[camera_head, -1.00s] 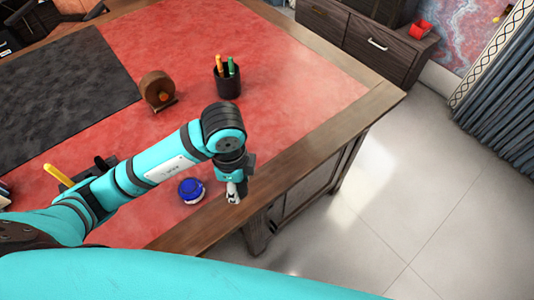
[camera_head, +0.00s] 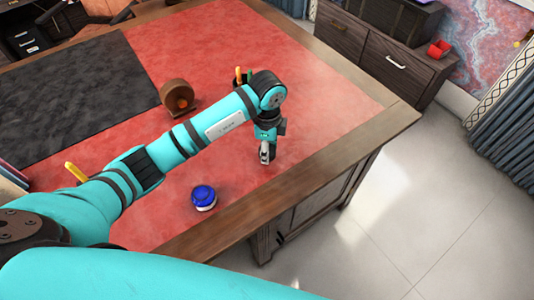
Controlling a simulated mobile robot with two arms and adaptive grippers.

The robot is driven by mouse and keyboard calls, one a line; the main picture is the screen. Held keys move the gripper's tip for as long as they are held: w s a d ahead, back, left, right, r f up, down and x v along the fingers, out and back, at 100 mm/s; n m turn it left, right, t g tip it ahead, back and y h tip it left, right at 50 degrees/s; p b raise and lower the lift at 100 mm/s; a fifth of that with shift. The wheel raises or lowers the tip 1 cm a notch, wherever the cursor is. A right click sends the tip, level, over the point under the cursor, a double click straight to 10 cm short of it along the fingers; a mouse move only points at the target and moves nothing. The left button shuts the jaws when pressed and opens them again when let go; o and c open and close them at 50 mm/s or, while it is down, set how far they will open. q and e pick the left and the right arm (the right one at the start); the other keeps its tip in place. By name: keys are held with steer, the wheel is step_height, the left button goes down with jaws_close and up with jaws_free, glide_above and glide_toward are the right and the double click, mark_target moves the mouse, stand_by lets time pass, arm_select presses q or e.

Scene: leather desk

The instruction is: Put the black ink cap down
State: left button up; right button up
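My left gripper (camera_head: 265,156) points down over the red desk top (camera_head: 330,110), a little in from the wooden edge. Its fingers are small and pale in this view, and I cannot tell whether they are open or shut. I cannot make out a black ink cap, in the gripper or on the desk. A round blue ink bottle with a pale lower side (camera_head: 204,198) stands on the red top near the front edge, left of and nearer than the gripper. My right gripper is not in view.
A brown round wooden holder (camera_head: 177,95) stands further back. A pen cup is mostly hidden behind my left arm, with an orange pen (camera_head: 238,75) showing. A yellow pen (camera_head: 76,172) sticks up at left. The red top right of the gripper is clear.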

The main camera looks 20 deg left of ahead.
arm_select(q)
step_height(320, 180, down, 2)
steer(key=shift+s+f+p, duration=0.1)
steer(key=shift+f+p, duration=0.1)
steer(key=shift+p, duration=0.1)
steer(key=shift+f, duration=0.3)
steer(key=shift+f, duration=0.1)
steer(key=shift+f, duration=0.1)
steer(key=o, duration=1.1)
